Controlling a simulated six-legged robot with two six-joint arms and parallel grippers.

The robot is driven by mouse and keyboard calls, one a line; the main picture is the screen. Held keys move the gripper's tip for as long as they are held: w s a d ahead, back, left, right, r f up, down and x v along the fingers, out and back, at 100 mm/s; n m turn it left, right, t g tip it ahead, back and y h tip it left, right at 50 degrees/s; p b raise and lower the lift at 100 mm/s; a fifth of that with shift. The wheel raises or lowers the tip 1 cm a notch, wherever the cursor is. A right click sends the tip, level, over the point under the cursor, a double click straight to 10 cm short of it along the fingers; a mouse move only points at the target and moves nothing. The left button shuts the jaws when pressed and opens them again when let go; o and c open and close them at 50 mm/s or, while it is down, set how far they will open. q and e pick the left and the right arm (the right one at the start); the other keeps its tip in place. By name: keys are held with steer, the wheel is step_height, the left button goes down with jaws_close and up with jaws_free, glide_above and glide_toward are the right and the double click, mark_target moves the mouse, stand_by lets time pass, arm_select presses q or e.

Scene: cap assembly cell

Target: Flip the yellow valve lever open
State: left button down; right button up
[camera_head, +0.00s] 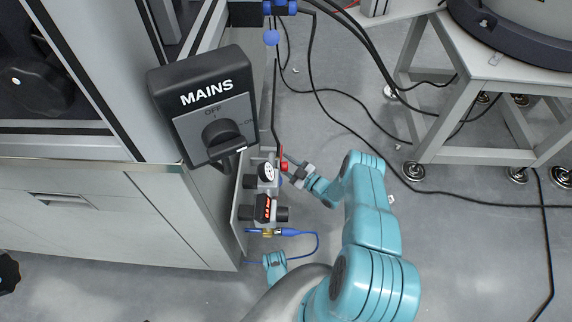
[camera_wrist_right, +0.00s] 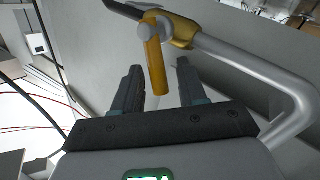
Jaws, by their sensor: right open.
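The yellow valve lever (camera_wrist_right: 154,68) shows in the right wrist view, hanging down from a round grey pivot on a yellow valve body (camera_wrist_right: 183,32). A bent silver pipe (camera_wrist_right: 255,68) runs right from that body. My right gripper (camera_wrist_right: 158,88) is open, with one dark finger on each side of the lever's lower end in the picture. I cannot tell whether either finger touches it. In the head view my right gripper (camera_head: 292,170) is beside the valve panel, and I cannot make out the yellow lever there. My left gripper is not in view.
A dark MAINS switch box (camera_head: 206,105) stands left of my right arm, above a gauge (camera_head: 265,172) and a red-lit display (camera_head: 264,208). A blue hose (camera_head: 316,242) loops below. Black cables (camera_head: 345,125) cross the floor towards a grey stand (camera_head: 460,110).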

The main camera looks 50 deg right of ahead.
jaws_close()
steer(key=shift+s+a+f+n+t, duration=0.2)
steer(key=shift+n+t, duration=0.25)
steer(key=shift+n, duration=0.2)
steer(key=shift+s+a+f+n+t, duration=0.1)
steer(key=shift+s+f+n+t, duration=0.05)
steer(key=shift+n+t, duration=0.4)
jaws_free()
steer(key=s+f, duration=0.2)
steer(key=s, duration=1.4)
steer(key=shift+d+f, duration=0.2)
steer(key=shift+d, duration=0.1)
steer(key=shift+s, duration=0.1)
